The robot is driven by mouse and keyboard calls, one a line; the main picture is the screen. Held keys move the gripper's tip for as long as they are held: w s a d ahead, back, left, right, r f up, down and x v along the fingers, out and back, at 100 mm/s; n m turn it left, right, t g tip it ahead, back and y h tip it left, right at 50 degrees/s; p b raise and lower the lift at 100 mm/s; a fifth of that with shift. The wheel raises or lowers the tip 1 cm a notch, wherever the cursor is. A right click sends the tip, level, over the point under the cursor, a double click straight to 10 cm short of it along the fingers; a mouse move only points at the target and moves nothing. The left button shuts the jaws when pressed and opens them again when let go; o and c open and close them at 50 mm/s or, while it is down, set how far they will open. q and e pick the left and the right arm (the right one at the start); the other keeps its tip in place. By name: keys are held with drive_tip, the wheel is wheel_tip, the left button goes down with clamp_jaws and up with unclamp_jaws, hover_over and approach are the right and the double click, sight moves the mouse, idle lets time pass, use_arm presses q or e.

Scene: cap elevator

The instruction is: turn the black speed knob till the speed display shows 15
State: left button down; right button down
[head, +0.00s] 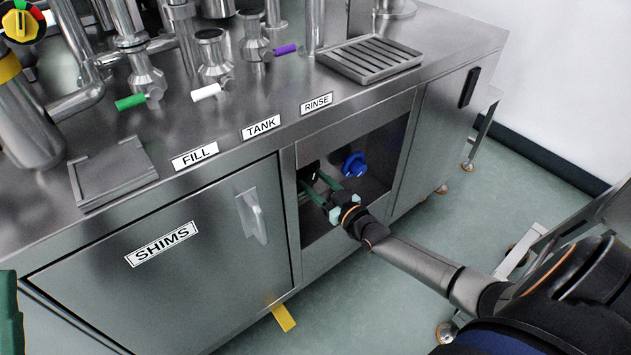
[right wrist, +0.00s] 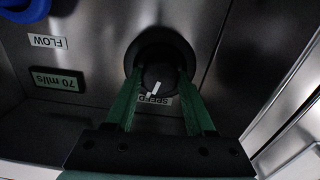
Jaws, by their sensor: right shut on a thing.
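The black speed knob (right wrist: 158,70) shows in the right wrist view, round, with a white pointer mark slanting toward the lower edge of its face. The SPEED label (right wrist: 143,99) below it is partly covered. My right gripper (right wrist: 158,86) is shut on the knob, one green finger on each side. In the head view my right gripper (head: 319,183) reaches into the open recess, and the knob is mostly hidden in shadow. I cannot see the speed display. A green piece of my left gripper (head: 9,312) shows at the left edge; its fingertips are not clear.
A blue knob (head: 354,164) sits right of my gripper in the recess. The FLOW label (right wrist: 48,41) and a display reading 70 ml/s (right wrist: 57,79) appear upside down in the wrist view.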

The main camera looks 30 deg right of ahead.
drive_tip(key=m, duration=0.4)
drive_tip(key=shift+m, duration=0.3)
use_arm(q)
drive_tip(key=shift+r, duration=0.1)
use_arm(e)
drive_tip(key=m, duration=0.4)
drive_tip(key=shift+m, duration=0.3)
drive_tip(key=shift+c, duration=1.2)
unclamp_jaws()
use_arm(q)
drive_tip(key=shift+m, duration=0.4)
drive_tip(key=r+p, duration=0.4)
drive_tip(key=shift+a+r, duration=0.2)
drive_tip(key=shift+a, duration=0.05)
use_arm(e)
drive_tip(key=s+d, duration=0.1)
drive_tip(key=s, duration=1.1)
drive_tip(key=shift+s, duration=0.25)
use_arm(q)
drive_tip(key=shift+s, duration=0.1)
